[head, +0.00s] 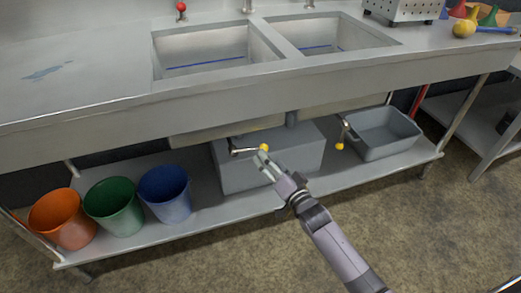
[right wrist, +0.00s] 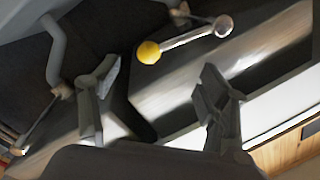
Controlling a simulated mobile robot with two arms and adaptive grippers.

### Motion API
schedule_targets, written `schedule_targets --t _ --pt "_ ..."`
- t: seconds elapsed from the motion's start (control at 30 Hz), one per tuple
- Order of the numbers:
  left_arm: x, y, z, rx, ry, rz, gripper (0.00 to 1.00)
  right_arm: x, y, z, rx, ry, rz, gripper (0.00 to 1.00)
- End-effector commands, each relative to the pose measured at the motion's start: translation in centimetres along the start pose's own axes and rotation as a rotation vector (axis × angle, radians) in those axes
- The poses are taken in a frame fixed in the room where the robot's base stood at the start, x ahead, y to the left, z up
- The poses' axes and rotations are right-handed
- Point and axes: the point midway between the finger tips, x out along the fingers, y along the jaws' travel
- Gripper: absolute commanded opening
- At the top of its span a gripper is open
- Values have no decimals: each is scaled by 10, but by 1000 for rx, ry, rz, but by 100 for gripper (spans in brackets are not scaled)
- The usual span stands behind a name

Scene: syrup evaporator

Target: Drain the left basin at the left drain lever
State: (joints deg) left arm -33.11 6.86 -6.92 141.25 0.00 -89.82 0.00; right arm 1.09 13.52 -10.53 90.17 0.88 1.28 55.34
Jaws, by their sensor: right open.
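The left basin (head: 205,45) is set in the steel counter, with a blue line low on its inside. The left drain lever (head: 243,152) hangs under the counter, a metal handle with a yellow knob. My right gripper (head: 262,158) is open at the knob end of this lever. In the right wrist view, the lever's yellow knob (right wrist: 148,52) shows beyond the open fingers of the gripper (right wrist: 159,68), between their tips in the picture. I cannot tell whether a finger touches it. Nothing is held. My left gripper is not in view.
The right drain lever (head: 342,132) hangs to the right, near a grey tub (head: 413,133). A grey box (head: 240,178) stands on the lower shelf below the left lever. Orange (head: 62,222), green (head: 114,212) and blue (head: 166,203) buckets stand at left. The counter edge overhangs the levers.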

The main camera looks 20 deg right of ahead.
Motion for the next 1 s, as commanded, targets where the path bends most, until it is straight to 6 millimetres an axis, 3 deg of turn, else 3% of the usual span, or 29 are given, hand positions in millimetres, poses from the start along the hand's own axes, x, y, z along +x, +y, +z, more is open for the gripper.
schedule_targets --t 0.2,0.4,0.8,1.0 --pt "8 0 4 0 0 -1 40 46 1 1 -1 1 -1 70" --pt "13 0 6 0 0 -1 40 69 1 1 -1 0 0 70" --pt "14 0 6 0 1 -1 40 75 0 0 -1 -1 1 69" --pt "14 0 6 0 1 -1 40 75 0 0 -1 0 1 56"
